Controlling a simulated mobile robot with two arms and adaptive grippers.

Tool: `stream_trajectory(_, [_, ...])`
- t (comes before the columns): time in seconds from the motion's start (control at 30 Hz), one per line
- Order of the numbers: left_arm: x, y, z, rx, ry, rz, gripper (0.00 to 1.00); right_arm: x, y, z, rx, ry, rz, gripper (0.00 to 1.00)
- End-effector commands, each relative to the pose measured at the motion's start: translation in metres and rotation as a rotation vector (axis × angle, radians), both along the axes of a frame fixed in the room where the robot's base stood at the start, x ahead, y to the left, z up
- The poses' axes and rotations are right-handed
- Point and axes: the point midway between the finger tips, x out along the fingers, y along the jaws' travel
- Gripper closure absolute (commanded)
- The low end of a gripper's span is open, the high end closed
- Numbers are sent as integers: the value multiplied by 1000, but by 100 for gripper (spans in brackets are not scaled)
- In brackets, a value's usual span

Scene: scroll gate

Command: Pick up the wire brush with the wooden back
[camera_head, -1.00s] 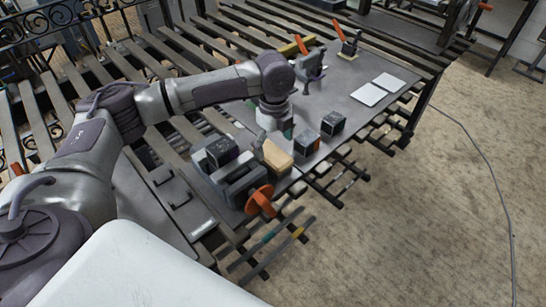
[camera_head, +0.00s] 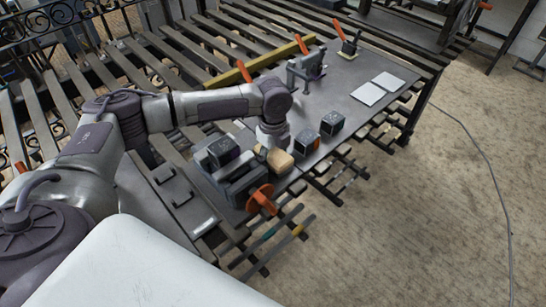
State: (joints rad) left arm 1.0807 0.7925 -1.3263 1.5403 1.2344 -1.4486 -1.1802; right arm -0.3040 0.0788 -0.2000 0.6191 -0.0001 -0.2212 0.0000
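The tan, wooden-looking block that I take for the wire brush (camera_head: 280,161) lies near the front edge of the dark metal table (camera_head: 335,83). Its bristles cannot be made out. My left arm reaches in from the left and bends down at the wrist. My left gripper (camera_head: 265,152) is low, right at the far left side of the brush, and covers part of it. Its fingers are mostly hidden, so I cannot tell whether they are open or touch the brush. My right gripper is not in view.
Two dark cubes stand to the right (camera_head: 306,143) (camera_head: 332,123). Two pale pads (camera_head: 368,94) (camera_head: 389,82) lie farther right.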

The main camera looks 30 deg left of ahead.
Motion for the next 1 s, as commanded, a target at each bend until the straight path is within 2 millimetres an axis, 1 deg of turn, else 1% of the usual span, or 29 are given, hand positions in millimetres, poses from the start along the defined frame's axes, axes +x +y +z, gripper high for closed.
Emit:
stream_trajectory(0.03, [0, 0, 0, 0, 0, 0, 55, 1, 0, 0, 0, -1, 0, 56])
stream_trajectory(0.1, [0, 0, 0, 0, 1, 0, 67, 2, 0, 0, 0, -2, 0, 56])
stream_trajectory(0.2, [0, 0, 1, 0, 0, 0, 81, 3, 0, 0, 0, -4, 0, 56])
stream_trajectory(0.43, [0, 0, 1, 0, -1, 0, 81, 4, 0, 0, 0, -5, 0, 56])
stream_trajectory(0.57, [1, 0, 6, -2, -2, 0, 81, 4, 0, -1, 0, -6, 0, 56])
stream_trajectory(0.67, [1, -1, 15, -2, -2, -1, 81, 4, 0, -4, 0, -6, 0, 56])
stream_trajectory(0.83, [1, 0, 43, -2, -6, -1, 81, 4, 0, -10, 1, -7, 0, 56])
stream_trajectory(0.9, [-3, -18, 49, -4, -3, -8, 81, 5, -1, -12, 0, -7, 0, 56])
stream_trajectory(1.0, [-7, -38, 62, -4, -3, -8, 81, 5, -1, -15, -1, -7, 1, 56])
